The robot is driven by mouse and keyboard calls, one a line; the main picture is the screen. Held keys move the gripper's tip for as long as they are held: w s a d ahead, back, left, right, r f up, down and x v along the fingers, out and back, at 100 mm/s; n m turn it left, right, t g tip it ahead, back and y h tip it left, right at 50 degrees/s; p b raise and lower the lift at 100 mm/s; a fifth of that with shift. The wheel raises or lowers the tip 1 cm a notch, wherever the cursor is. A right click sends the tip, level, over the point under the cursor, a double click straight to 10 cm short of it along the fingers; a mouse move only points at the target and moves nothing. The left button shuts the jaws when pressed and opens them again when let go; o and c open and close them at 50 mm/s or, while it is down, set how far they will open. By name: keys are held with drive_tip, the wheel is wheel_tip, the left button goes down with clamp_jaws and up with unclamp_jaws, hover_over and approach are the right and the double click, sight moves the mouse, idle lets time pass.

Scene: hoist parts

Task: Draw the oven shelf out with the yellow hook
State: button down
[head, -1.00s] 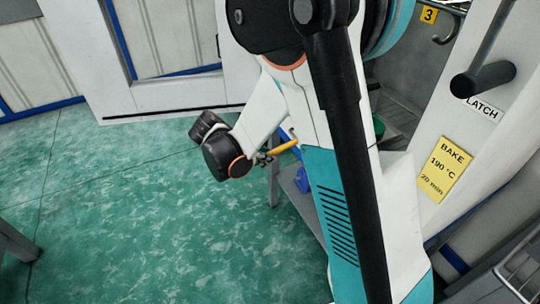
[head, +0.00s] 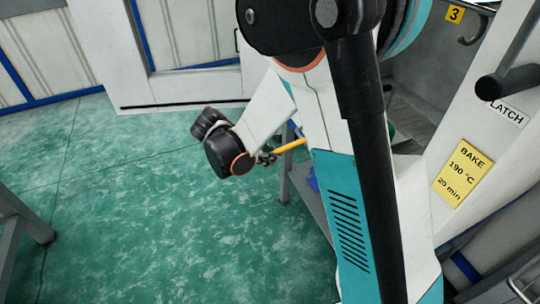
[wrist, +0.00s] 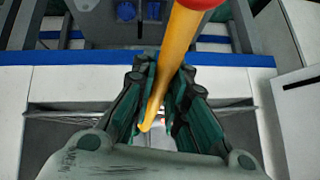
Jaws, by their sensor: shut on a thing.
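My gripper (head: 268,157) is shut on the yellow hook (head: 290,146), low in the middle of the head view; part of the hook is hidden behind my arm. In the wrist view the yellow hook (wrist: 180,45) stands between the dark fingers of my gripper (wrist: 160,85). It runs from a red end at the top edge down to a small bent tip below the fingers. I cannot make out the oven shelf for certain; thin metal wires (wrist: 62,114) cross behind the fingers.
A black handle (head: 508,83) marked LATCH sticks out at the right. A dark hook (head: 473,27) hangs by the number 3 tag. A grey-legged stand (head: 25,225) is at the left edge. The green floor (head: 150,220) between is clear.

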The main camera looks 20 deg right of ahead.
drive_tip(key=a, duration=1.1)
drive_tip(key=shift+s+a, duration=0.2)
drive_tip(key=shift+a, duration=0.15)
idle(0.6)
drive_tip(key=shift+a+b, duration=0.1)
drive_tip(key=shift+b, duration=0.2)
drive_tip(key=a, duration=1.1)
drive_tip(key=shift+s, duration=0.2)
idle(0.7)
drive_tip(key=shift+d, duration=0.8)
drive_tip(key=shift+r, duration=0.2)
